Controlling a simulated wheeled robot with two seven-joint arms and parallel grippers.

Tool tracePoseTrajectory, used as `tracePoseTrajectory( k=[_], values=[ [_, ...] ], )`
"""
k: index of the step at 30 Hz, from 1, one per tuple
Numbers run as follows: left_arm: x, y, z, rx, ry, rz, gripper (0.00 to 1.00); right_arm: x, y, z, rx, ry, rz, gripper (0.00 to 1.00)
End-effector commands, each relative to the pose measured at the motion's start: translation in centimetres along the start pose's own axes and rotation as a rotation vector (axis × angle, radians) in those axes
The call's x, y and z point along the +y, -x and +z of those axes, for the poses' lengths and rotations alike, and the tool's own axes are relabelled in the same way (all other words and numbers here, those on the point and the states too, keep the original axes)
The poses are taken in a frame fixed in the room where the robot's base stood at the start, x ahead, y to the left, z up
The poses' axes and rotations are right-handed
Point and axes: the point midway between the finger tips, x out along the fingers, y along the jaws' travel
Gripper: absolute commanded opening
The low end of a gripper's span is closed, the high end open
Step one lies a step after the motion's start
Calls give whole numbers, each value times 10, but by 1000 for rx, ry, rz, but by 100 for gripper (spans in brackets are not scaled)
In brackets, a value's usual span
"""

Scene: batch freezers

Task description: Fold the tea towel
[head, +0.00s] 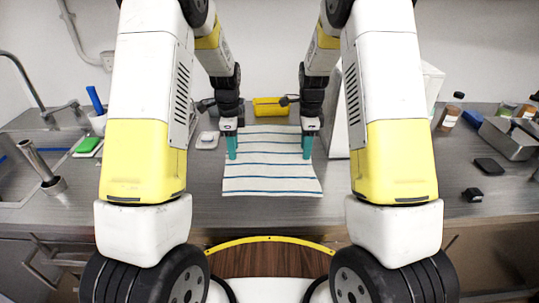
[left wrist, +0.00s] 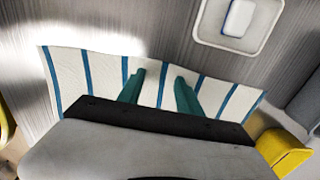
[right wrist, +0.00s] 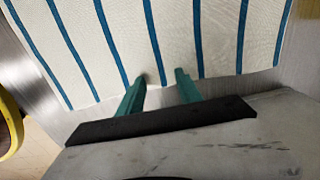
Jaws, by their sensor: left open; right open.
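The tea towel (head: 270,178) is white with blue stripes and lies spread on the grey counter between my arms. My left gripper (head: 231,155) points down at the towel's left edge, its teal fingers apart and nothing between them. In the left wrist view, the towel (left wrist: 88,78) lies under the open fingers (left wrist: 160,90). My right gripper (head: 307,155) points down near the towel's right edge, also open and empty. In the right wrist view, the fingers (right wrist: 162,80) are apart at the striped towel's (right wrist: 170,40) edge. I cannot tell whether the fingertips touch the cloth.
A yellow container (head: 270,107) stands behind the towel, and a small white dish (head: 207,140) lies to its left. A sink with a tap is at the far left, near a green sponge (head: 87,146). Jars, a metal tray (head: 508,138) and dark items are at right. The counter in front of the towel is clear.

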Motion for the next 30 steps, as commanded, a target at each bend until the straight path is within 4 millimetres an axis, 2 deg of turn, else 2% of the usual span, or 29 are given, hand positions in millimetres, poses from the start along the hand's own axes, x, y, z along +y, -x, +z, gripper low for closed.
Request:
tracePoseTrajectory(
  k=[2, 14, 30],
  values=[
    [0, 0, 0, 0, 0, 1, 39, 0, -1, 0, 0, 0, 1, 39],
    [0, -1, 0, 0, 0, 1, 0, 0, -1, 0, 0, 0, 1, 0],
    [0, -1, 0, 0, 0, 2, 0, 0, -2, 0, 0, 0, 1, 0]
  ],
)
